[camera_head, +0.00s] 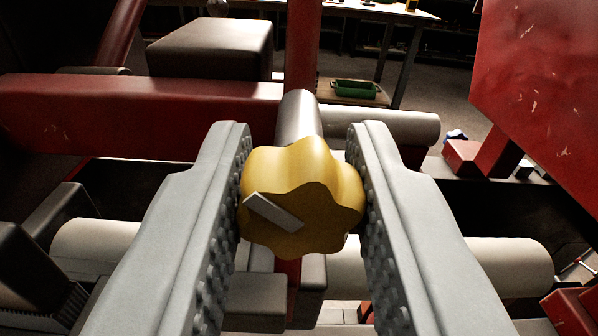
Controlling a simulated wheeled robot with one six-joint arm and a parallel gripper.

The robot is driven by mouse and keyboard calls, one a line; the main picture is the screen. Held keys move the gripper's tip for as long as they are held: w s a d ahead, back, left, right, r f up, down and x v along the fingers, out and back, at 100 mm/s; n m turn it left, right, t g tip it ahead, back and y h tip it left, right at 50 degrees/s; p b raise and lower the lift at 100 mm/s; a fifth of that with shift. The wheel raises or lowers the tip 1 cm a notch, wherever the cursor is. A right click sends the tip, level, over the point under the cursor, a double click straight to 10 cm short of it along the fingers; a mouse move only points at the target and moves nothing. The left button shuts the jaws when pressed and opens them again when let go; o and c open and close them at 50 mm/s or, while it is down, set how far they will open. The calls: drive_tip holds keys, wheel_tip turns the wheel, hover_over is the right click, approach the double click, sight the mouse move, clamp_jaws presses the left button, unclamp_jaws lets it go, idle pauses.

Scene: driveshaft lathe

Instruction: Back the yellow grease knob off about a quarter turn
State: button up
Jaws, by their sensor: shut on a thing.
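The yellow grease knob (313,207) is a lobed, star-shaped knob in the middle of the camera_head view. A pale raised bar (273,213) on its face slants down to the right. A grey metal shaft (298,118) runs behind the knob. My gripper (302,203) has one grey, studded finger on each side of the knob and is shut on it. The inner pads press against the knob's left and right sides. The contact patches themselves are partly hidden by the lobes.
A red beam (140,112) crosses behind on the left, and a red panel (540,95) hangs at the upper right. Pale cylindrical bars (500,262) run across below. A grey block (212,48) sits at the upper left. A green tray (354,89) rests on a shelf farther back.

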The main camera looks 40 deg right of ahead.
drive_tip(key=n, duration=0.4)
drive_tip(key=shift+n, duration=2.1)
drive_tip(key=o, duration=1)
drive_tip(key=v, duration=1.7)
drive_tip(key=shift+a, duration=0.2)
drive_tip(key=shift+s, duration=0.15)
